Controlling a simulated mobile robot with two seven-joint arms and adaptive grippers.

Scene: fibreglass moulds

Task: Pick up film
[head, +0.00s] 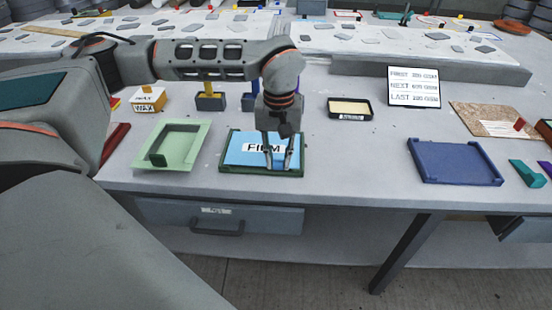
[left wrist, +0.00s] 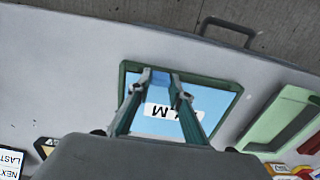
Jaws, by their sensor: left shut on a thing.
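The film (head: 243,139) is a light blue sheet with a white label reading FILM, lying in a dark green shallow tray (head: 235,170) near the table's front edge. My left gripper (head: 281,167) points down over the right part of the film, its fingertips at the film's front side. In the left wrist view, the gripper (left wrist: 163,83) has its fingers over the blue film (left wrist: 205,98), near the tray rim. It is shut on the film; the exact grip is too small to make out. My right gripper is in neither view.
A pale green mould (head: 200,135) stands left of the tray. A blue tray (head: 455,162) lies to the right, with free table between. Behind are a wax box (head: 148,100), a small black tray (head: 349,108) and a sign (head: 413,87).

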